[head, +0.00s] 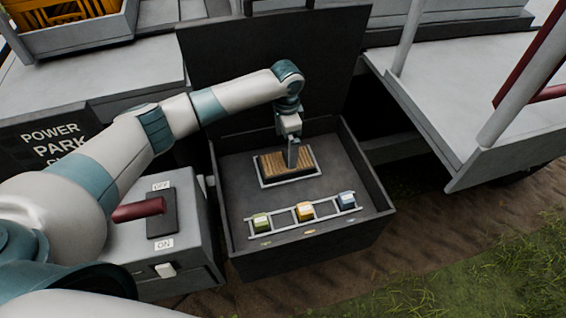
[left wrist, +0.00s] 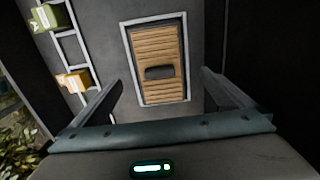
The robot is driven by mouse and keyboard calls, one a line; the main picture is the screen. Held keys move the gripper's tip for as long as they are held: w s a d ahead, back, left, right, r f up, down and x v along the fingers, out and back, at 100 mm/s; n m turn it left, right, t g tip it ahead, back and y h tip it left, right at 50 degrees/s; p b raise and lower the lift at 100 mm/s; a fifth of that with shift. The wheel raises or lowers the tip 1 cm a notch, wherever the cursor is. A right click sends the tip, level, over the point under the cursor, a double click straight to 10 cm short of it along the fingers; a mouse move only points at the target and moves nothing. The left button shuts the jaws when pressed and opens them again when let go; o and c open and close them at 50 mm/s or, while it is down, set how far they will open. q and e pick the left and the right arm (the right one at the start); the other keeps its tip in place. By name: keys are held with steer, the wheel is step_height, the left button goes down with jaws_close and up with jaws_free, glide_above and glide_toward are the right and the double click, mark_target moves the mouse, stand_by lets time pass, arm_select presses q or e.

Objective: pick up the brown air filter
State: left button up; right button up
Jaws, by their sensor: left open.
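The brown air filter (head: 272,165) is a flat, ribbed rectangle in a light frame on the floor of an open dark box. In the left wrist view the filter (left wrist: 158,45) has a dark handle (left wrist: 160,72) across its middle. My left gripper (head: 292,160) points down over the filter in the head view and hides part of its right side. In the left wrist view my left gripper (left wrist: 163,88) is open, with its fingers apart to either side of the filter's lower part and nothing between them. I cannot tell the exact height gap. My right gripper is not in view.
A light rack (head: 283,218) at the box's near side holds green (head: 262,222), yellow (head: 305,211) and blue (head: 346,200) blocks. The box's walls (head: 372,165) surround the filter, and its raised lid (head: 270,60) stands behind. A grey switch box (head: 185,225) with a red lever (head: 138,209) stands left.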

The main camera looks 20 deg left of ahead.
mark_target(287, 155)
arm_select(q)
steer(key=shift+s+d+r, duration=0.1)
steer(key=shift+d, duration=0.15)
steer(key=shift+a+f, duration=0.1)
steer(key=shift+f, duration=0.2)
steer(key=shift+f+p, duration=0.45)
steer(key=shift+f, duration=0.45)
steer(key=shift+f+p, duration=0.9)
steer(key=shift+f, duration=0.05)
steer(key=shift+f+p, duration=0.5)
steer(key=shift+f, duration=1.2)
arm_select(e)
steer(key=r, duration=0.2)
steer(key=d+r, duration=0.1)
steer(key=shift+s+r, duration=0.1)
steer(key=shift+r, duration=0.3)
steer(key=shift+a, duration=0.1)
